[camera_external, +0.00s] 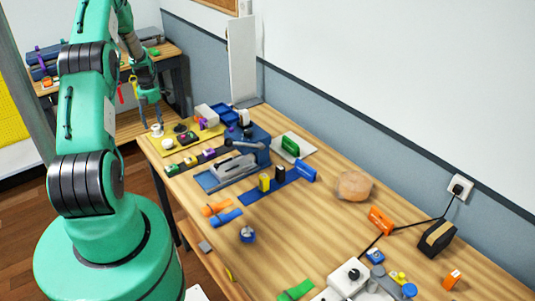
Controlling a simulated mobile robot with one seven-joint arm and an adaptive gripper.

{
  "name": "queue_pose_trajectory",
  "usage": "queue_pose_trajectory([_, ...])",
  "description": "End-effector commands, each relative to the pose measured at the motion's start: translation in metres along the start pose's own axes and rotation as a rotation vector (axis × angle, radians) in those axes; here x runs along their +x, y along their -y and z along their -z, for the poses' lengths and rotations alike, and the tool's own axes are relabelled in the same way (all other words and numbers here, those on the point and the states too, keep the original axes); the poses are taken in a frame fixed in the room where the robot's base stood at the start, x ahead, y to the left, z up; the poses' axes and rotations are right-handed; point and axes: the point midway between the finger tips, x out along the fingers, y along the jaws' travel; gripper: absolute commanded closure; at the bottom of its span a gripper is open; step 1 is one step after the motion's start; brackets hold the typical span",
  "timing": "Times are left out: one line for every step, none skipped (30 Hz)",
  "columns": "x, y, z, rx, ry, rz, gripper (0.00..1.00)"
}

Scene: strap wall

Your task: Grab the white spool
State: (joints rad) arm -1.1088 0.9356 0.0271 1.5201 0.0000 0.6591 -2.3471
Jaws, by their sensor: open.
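My gripper (151,116) points down at the far left end of the workbench, with its fingers apart and nothing visible between them. A small white round piece (157,131), which looks like the white spool, stands on the yellow mat (205,134) just below the fingertips. A second white round piece (168,144) sits on the mat a little nearer the camera. Both are small here, so I cannot tell their exact shape or whether the fingers are around the first one or only above it.
Dark and purple parts (187,137) share the mat. A blue vise (240,160) stands to the right, with blue bins (224,113) behind. The wall borders the bench's back.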

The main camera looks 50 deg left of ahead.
Motion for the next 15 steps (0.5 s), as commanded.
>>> queue_pose_trajectory([0.005,0.0,0.001,0.0,-0.001,0.001,0.42])
queue_pose_trajectory([0.008,0.0,0.001,0.0,-0.001,0.001,0.42])
queue_pose_trajectory([0.011,0.0,0.0,0.0,-0.001,0.001,0.42])
queue_pose_trajectory([0.015,0.0,0.001,0.0,-0.001,0.001,0.42])
queue_pose_trajectory([0.018,0.0,0.001,0.0,-0.001,0.001,0.42])
queue_pose_trajectory([0.022,0.0,0.001,0.0,-0.001,0.001,0.42])
queue_pose_trajectory([0.024,0.0,0.0,0.0,-0.001,0.001,0.42])
queue_pose_trajectory([0.026,0.0,0.0,0.0,0.0,0.0,0.42])
queue_pose_trajectory([0.028,-0.001,0.0,0.0,0.0,0.0,0.42])
queue_pose_trajectory([0.029,-0.001,0.0,0.0,0.0,0.0,0.42])
queue_pose_trajectory([0.03,-0.001,0.0,0.0,0.0,0.0,0.42])
queue_pose_trajectory([0.032,0.0,0.0,0.0,0.0,0.0,0.42])
queue_pose_trajectory([0.032,0.0,0.0,0.0,0.0,0.0,0.42])
queue_pose_trajectory([0.032,0.0,0.0,0.0,0.0,0.0,0.42])
queue_pose_trajectory([0.032,0.0,0.0,0.0,0.0,0.0,0.42])
